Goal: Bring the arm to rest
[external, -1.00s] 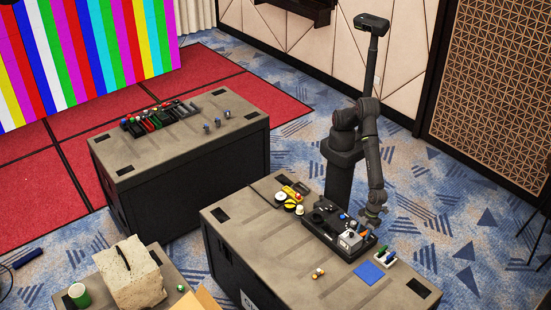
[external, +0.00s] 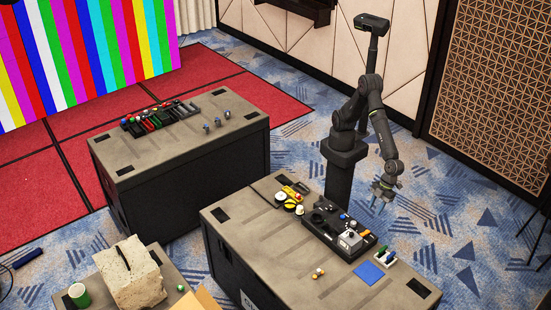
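My gripper (external: 381,196) hangs at the end of my dark arm, pointing down beyond the back right edge of the near case. Its fingers look spread apart with nothing between them, against the blue carpet. The arm is bent at the elbow, with the forearm sloping down to the right. The gripper is clear of the black control panel (external: 318,225) on the case.
The near case (external: 290,265) bears the panel, a blue square (external: 369,272), a small white holder (external: 383,256) and yellow items (external: 292,196). Another case (external: 185,155) stands at left. A stone block (external: 130,277) is at front left.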

